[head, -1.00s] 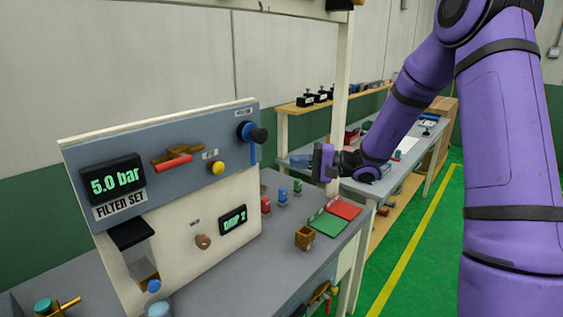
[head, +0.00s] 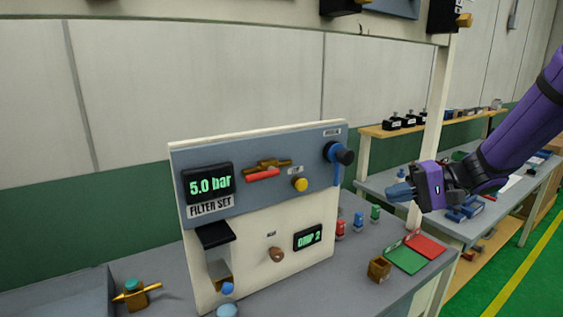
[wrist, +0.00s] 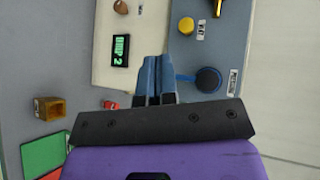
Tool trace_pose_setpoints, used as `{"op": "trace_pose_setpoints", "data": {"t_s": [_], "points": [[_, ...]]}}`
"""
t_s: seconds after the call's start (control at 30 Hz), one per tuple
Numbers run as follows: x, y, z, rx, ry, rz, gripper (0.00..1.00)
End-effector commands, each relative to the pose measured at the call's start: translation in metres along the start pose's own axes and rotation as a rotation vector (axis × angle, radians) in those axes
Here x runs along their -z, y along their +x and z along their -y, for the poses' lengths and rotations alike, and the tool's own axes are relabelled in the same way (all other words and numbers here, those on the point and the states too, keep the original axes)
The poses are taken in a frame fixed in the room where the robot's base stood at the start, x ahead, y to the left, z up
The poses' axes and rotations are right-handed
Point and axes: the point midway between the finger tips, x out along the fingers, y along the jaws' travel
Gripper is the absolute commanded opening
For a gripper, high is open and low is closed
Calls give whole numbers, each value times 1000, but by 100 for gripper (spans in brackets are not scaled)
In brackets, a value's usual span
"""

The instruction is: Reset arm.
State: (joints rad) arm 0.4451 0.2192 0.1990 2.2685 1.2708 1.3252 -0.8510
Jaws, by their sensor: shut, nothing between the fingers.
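My gripper (head: 401,190) is purple with blue fingers. It hangs in the air to the right of the panel, above the bench, and is empty. In the wrist view the blue fingers (wrist: 157,76) are pressed together, with the panel behind them. My purple arm comes in from the right edge of the head view. The panel (head: 258,225) stands upright on the bench with a "5.0 bar" display (head: 208,184), a "DMP 2" display (head: 308,237), a yellow button (head: 300,185) and a black and blue knob (head: 339,154).
On the grey bench (head: 345,285) stand a brown box (head: 379,268), red and green pads (head: 425,246) and small red, blue and green pieces. A white post (head: 432,130) rises behind my gripper. A second bench lies to the right.

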Motion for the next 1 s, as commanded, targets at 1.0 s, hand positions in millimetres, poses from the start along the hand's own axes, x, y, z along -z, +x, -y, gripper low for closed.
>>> {"op": "trace_pose_setpoints", "data": {"t_s": [1.0], "points": [[-212,-86,34,-1074,-369,-181,0]]}}
